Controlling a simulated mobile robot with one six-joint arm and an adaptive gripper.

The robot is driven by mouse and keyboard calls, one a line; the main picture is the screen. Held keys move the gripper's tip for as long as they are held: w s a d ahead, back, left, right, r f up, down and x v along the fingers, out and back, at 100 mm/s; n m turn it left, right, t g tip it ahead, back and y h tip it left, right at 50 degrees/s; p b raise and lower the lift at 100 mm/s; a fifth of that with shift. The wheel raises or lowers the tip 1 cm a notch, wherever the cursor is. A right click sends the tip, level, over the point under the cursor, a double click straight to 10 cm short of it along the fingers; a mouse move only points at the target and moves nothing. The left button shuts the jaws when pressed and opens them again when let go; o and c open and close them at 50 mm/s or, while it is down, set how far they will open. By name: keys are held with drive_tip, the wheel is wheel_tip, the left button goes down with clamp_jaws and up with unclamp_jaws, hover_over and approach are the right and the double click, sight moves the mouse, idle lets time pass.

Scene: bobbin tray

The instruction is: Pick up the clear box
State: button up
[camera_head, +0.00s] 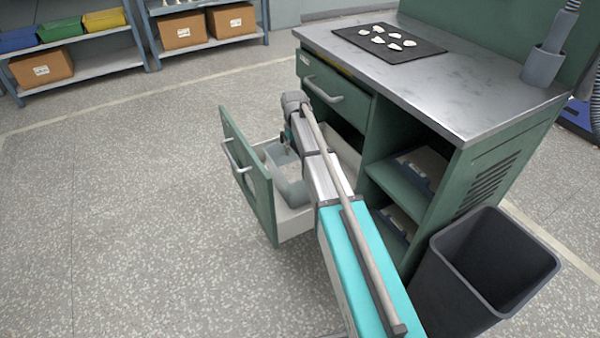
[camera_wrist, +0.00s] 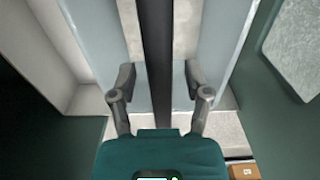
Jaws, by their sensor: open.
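The open drawer (camera_head: 262,205) of the green workbench holds pale, bluish-grey see-through walls (camera_head: 280,155), which look like the clear box. In the wrist view, pale bluish panels (camera_wrist: 222,40) lie on both sides of a dark upright strip (camera_wrist: 155,50). I cannot tell the box's full outline, as my arm covers much of the drawer in the head view. My gripper (camera_wrist: 159,78) is open over the drawer, its two fingers on either side of the dark strip. Whether they touch anything is unclear. Its fingertips do not show clearly in the head view.
The drawer front (camera_head: 250,170) stands out from the bench, with terrazzo floor beyond it. A closed drawer (camera_head: 335,88) sits above. The bench top (camera_head: 450,85) carries a black mat (camera_head: 372,35) with white pieces. A dark bin (camera_head: 485,265) stands at the right.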

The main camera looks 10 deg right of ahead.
idle(0.3)
clamp_jaws()
idle(0.3)
